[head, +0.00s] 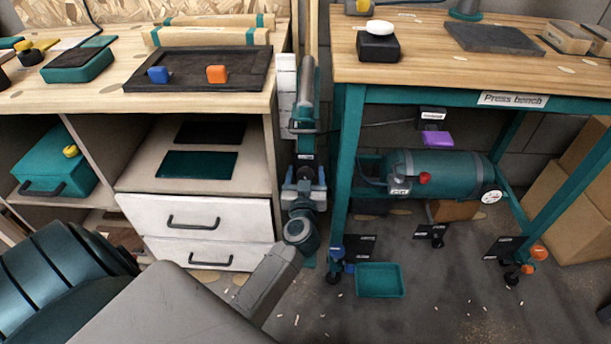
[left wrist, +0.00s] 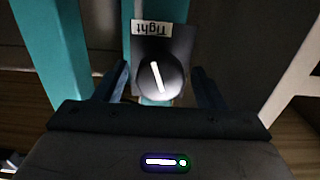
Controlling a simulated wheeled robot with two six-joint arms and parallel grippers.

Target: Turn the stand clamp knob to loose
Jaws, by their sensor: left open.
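The stand clamp knob (left wrist: 159,77) is a dark round dial with a white pointer line, in the left wrist view. The line is near upright, leaning a little. A white label reading "Tight" (left wrist: 151,29), upside down in this view, is on the dark plate above the knob. My left gripper (left wrist: 160,84) is open, one finger on each side of the knob; I cannot tell whether they touch it. In the head view my left gripper (head: 304,178) is at the grey and teal stand (head: 304,95) between the benches. The knob is not clear there. My right gripper is out of view.
A wooden workbench with drawers (head: 200,222) stands close on the left. The teal-legged press bench (head: 346,170) stands close on the right, with a teal tank (head: 445,172) beneath. A teal tray (head: 380,281) lies on the floor. Open floor is at lower right.

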